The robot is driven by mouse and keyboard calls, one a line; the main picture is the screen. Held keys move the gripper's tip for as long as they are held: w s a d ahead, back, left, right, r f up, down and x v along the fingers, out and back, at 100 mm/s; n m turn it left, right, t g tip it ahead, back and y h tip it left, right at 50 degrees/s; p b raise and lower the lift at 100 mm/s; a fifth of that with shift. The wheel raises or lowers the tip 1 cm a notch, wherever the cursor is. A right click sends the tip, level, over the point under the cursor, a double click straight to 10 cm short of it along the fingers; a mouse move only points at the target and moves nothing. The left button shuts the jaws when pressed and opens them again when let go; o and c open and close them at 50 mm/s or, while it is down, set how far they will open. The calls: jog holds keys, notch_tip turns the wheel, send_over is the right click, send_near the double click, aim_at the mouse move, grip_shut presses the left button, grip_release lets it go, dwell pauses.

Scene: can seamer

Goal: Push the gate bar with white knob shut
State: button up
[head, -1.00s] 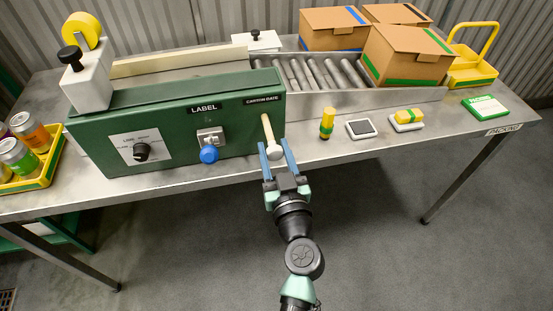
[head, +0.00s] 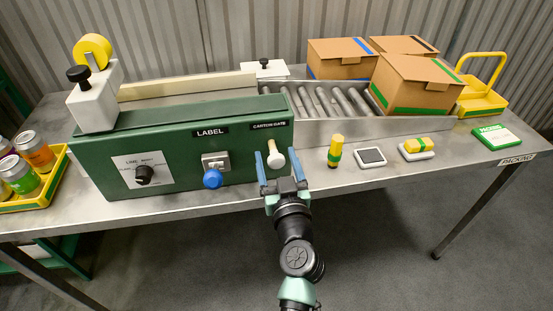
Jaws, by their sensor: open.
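The gate bar is pale, with a white knob (head: 275,160) at its near end. It sits on the front of the green machine housing (head: 185,152), below the carton gate label (head: 269,126) at the right end. Little of the bar's length shows, and a rounded pale part sits just above and behind the knob. My gripper (head: 276,151) reaches in from the front, its two blue fingers spread, one on each side of the knob. The knob shows between them; I cannot tell whether either finger touches it.
A blue knob (head: 212,179) and a black dial (head: 145,174) are on the housing left of my gripper. A yellow-green bottle (head: 335,151), a grey pad (head: 370,157) and a yellow block (head: 417,145) stand on the table to the right. Cartons (head: 419,87) sit behind on rollers.

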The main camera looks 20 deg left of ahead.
jog(key=shift+s, duration=0.1)
jog(key=b+v, duration=0.3)
jog(key=v, duration=0.9)
jog(key=shift+s+d, duration=0.25)
jog(key=shift+s, duration=0.05)
